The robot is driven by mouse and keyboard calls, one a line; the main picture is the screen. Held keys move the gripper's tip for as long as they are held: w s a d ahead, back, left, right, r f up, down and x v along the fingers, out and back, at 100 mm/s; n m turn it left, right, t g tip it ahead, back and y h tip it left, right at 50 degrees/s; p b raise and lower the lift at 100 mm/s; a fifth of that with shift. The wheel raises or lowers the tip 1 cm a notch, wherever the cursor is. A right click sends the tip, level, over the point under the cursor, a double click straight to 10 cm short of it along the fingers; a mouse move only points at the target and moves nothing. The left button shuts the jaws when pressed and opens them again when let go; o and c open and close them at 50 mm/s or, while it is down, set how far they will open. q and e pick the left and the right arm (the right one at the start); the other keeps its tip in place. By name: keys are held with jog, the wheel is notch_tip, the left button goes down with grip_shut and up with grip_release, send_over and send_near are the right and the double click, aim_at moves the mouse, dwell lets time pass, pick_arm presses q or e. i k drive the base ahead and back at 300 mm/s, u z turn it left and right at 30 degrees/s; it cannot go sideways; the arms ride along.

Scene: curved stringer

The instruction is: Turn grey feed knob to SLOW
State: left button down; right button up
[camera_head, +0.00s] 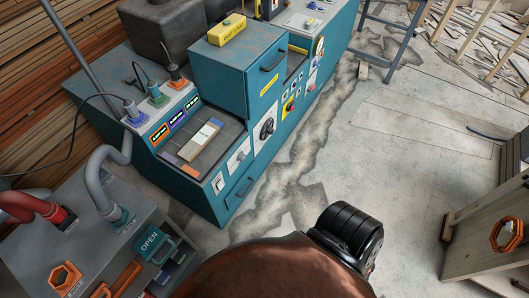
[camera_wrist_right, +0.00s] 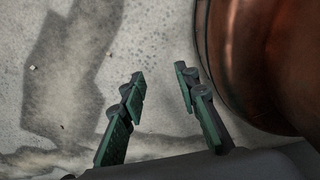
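The teal machine (camera_head: 205,205) stands in the left and middle of the head view. A white plate (camera_head: 238,158) on its front carries what looks like a small grey knob. Its lettering and setting are too small to read, so I cannot tell whether it is the feed knob. My right gripper (camera_wrist_right: 160,77) shows only in the right wrist view. Its two green-padded fingers are apart with nothing between them, above bare concrete floor and away from the machine. My left gripper is not in view.
A grey cabinet (camera_head: 75,220) with hoses, an orange hexagonal part and an OPEN sign stands at lower left. A yellow box (camera_head: 227,30) sits on the machine. A wooden crate (camera_head: 495,225) stands at right. The cracked concrete floor (camera_head: 400,150) between is clear.

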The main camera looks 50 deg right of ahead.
aim_at(241, 156)
jog(key=z, duration=1.3)
